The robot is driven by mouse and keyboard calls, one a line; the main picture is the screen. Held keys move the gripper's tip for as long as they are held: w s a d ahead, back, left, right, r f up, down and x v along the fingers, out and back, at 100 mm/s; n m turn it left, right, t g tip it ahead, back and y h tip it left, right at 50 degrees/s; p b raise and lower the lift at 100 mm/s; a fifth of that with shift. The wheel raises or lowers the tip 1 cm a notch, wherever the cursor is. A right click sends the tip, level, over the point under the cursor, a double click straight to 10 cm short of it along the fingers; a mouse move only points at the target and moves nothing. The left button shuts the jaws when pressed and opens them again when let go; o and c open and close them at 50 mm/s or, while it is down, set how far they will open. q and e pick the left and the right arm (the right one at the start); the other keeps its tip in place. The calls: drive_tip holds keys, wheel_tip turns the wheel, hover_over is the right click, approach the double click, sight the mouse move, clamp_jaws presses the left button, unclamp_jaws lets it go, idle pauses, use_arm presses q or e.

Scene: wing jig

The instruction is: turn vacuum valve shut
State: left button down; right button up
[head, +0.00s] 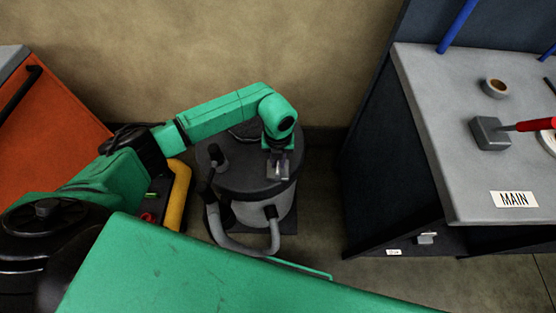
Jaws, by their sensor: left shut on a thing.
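The shop vacuum (235,178), a grey drum with a dark lid and a grey hose (235,244), stands on the floor against the wall. My left gripper (278,172) reaches down from the green arm over the right part of the lid. It is shut on a small part there, which I take to be the vacuum valve; the jaws hide most of it, and its turned position cannot be told. My right gripper is not in view.
An orange cabinet (55,125) is at left. A yellow tubular handle (180,195) is left of the vacuum. Floor right of the vacuum is clear.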

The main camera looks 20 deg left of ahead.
use_arm(q)
drive_tip(key=m+b, duration=0.3)
drive_tip(key=m, duration=0.1)
drive_tip(key=shift+f, duration=0.15)
drive_tip(key=m+b, duration=0.3)
drive_tip(key=m, duration=0.1)
drive_tip(key=shift+m, duration=0.4)
drive_tip(key=m+b, duration=0.3)
drive_tip(key=m, duration=0.1)
drive_tip(key=shift+r+m+b, duration=0.2)
drive_tip(key=shift+m+b, duration=1.4)
drive_tip(key=shift+m, duration=0.8)
drive_tip(key=c, duration=0.8)
unclamp_jaws()
